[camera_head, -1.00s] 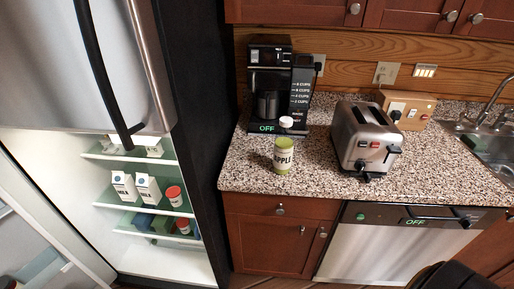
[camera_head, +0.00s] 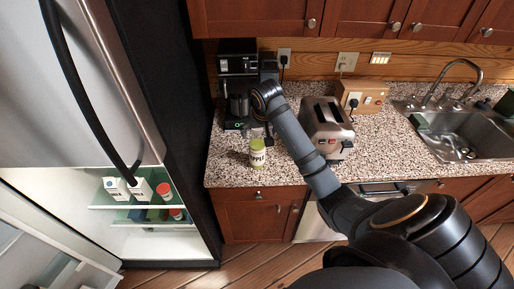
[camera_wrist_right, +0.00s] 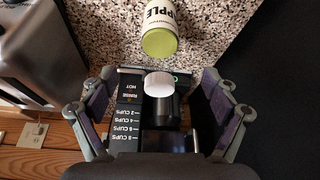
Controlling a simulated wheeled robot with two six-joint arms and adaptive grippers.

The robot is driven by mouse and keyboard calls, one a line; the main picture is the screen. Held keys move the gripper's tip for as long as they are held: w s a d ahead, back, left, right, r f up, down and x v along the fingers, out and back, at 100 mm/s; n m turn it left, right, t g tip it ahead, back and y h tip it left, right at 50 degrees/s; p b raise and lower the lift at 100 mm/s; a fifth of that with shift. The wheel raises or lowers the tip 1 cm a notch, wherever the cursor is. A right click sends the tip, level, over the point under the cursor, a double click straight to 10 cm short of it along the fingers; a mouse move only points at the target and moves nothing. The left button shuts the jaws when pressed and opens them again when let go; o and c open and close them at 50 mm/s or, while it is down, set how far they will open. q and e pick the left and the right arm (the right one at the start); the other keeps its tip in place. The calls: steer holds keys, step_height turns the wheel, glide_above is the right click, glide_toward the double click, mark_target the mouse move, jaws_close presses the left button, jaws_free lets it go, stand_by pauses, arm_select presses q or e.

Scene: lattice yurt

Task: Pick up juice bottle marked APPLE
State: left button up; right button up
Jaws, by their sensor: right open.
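The juice bottle marked APPLE (camera_head: 257,154) stands upright on the granite counter (camera_head: 225,170), near its front edge. Its body is yellow-green with a pale label. In the right wrist view the bottle (camera_wrist_right: 159,40) is at the top centre, and a white cap (camera_wrist_right: 158,84) shows below it. My right gripper (camera_head: 258,134) is just above and behind the bottle body in the head view, small and partly hidden by my arm. In the right wrist view its fingers (camera_wrist_right: 158,80) are spread apart with the cap between them, not touching it. My left gripper is out of view.
A steel toaster (camera_head: 326,128) stands right of the bottle, close to my right arm. A black coffee maker (camera_head: 238,68) stands behind the bottle. The open fridge (camera_head: 150,235) with cartons is at the left; a sink (camera_head: 465,135) is at the far right.

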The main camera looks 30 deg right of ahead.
mark_target(258, 140)
steer(key=p+x, duration=0.1)
steer(key=x, duration=0.4)
steer(key=shift+f, duration=0.1)
steer(key=p+x, duration=0.2)
steer(key=shift+p, duration=0.4)
steer(key=x, duration=0.2)
steer(key=shift+w+f, duration=0.1)
steer(key=shift+f, duration=0.15)
steer(key=shift+w+d+f, duration=0.1)
steer(key=shift+w+f, duration=0.05)
steer(key=shift+f, duration=0.15)
steer(key=c, duration=1.7)
steer(key=shift+r, duration=0.15)
steer(key=shift+c, duration=0.6)
jaws_close()
